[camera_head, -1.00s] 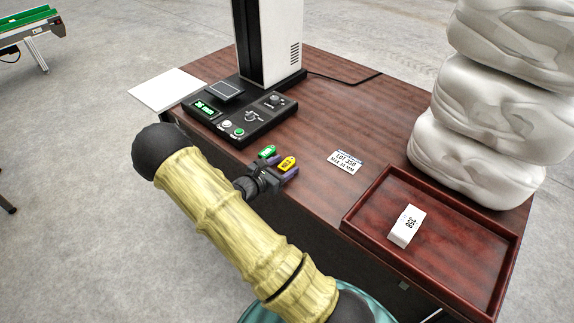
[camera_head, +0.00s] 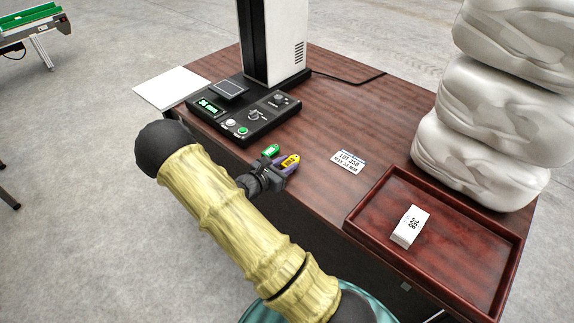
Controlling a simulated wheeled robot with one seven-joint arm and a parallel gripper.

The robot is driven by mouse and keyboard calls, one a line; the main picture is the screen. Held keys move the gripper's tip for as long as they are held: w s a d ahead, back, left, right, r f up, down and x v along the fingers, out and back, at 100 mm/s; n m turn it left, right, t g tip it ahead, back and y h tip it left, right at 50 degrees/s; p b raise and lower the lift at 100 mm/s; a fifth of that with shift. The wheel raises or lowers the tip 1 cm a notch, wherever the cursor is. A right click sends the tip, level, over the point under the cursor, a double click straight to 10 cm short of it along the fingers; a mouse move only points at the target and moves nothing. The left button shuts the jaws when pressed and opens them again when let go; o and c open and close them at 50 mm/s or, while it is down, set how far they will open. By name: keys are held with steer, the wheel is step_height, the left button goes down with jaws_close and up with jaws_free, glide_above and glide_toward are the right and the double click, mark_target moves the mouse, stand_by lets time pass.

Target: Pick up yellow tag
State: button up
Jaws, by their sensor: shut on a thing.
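The yellow tag (camera_head: 291,160) is at the table's near edge, between the fingertips of my gripper (camera_head: 286,164). My gripper is shut on it. I cannot tell whether the yellow tag touches the table.
A control panel (camera_head: 246,119) with a display stands behind the tags. A printed lot card (camera_head: 348,160) lies to the right. A dark red tray (camera_head: 460,254) holds a white numbered block (camera_head: 410,226). Stacked white sacks (camera_head: 480,150) stand at the right.

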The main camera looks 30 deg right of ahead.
mark_target(286, 165)
step_height(286, 165, up, 10)
steer(key=shift+f+p, duration=0.2)
steer(key=shift+p, duration=0.35)
steer(key=a+f+n+t+y, duration=0.1)
steer(key=a+n+t, duration=0.1)
steer(key=w+a+f+n+t+y, duration=0.1)
steer(key=a+t+y, duration=0.1)
steer(key=w+a+f+n+t+y, duration=0.1)
steer(key=a+n+t, duration=0.1)
steer(key=shift+w+a+f+n, duration=0.2)
steer(key=shift+a+f+n, duration=0.1)
steer(key=a+f+n+t+y, duration=0.3)
steer(key=a+f+n+y, duration=0.1)
steer(key=a, duration=0.5)
steer(key=shift+s+f+n+t+y, duration=0.2)
steer(key=shift+f+n+t+y, duration=0.25)
steer(key=shift+y, duration=0.65)
